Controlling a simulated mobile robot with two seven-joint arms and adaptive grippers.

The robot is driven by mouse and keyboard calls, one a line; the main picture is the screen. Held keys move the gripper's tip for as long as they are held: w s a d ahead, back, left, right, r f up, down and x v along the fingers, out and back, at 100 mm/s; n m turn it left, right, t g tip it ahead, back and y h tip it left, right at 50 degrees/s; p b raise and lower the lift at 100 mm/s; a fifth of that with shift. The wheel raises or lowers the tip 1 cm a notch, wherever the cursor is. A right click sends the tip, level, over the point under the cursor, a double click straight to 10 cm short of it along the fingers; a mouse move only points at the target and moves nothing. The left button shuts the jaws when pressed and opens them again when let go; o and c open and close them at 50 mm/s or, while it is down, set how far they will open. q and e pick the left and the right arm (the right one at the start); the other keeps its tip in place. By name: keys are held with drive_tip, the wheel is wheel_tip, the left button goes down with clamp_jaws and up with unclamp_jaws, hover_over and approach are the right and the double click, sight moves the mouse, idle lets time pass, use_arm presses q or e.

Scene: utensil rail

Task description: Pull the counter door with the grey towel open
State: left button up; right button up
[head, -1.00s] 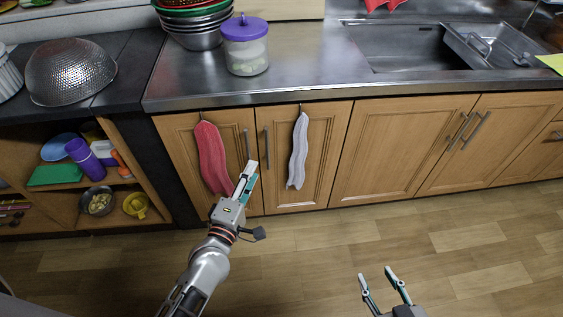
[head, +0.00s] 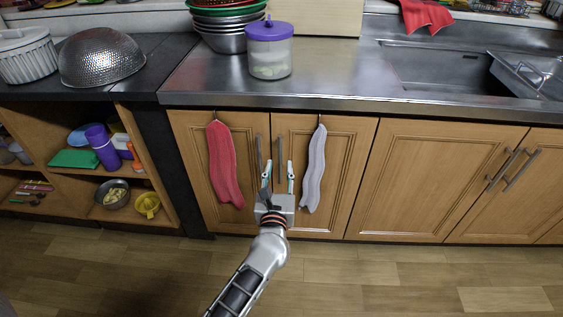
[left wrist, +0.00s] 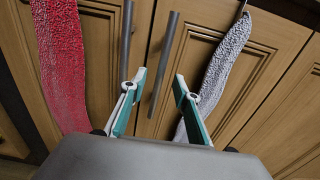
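The counter door with the grey towel (head: 343,180) is shut. The grey towel (head: 313,170) hangs down its front and also shows in the left wrist view (left wrist: 219,70). This door's upright bar handle (head: 279,152) is on its left edge; it also shows in the left wrist view (left wrist: 164,62). My left gripper (head: 278,172) is open and empty in front of the handle's lower part. In the left wrist view the handle appears between the open fingers (left wrist: 159,78); I cannot tell how deep it sits. My right gripper is out of view.
The neighbouring door to the left has a red towel (head: 224,165) and its own bar handle (head: 259,155), close to my left finger. An open shelf (head: 85,180) stands further left. The floor (head: 370,275) in front is clear.

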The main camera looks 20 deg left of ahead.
sight(280, 163)
use_arm(q)
drive_tip(key=x, duration=0.3)
drive_tip(key=shift+w+f, duration=0.1)
drive_tip(key=shift+w, duration=0.05)
drive_tip(key=shift+w+a, duration=0.15)
drive_tip(key=shift+w, duration=0.2)
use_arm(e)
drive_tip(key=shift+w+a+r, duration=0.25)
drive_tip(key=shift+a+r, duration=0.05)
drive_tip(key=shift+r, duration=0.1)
use_arm(q)
clamp_jaws()
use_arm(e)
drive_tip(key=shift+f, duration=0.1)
use_arm(q)
drive_tip(key=shift+s, duration=0.2)
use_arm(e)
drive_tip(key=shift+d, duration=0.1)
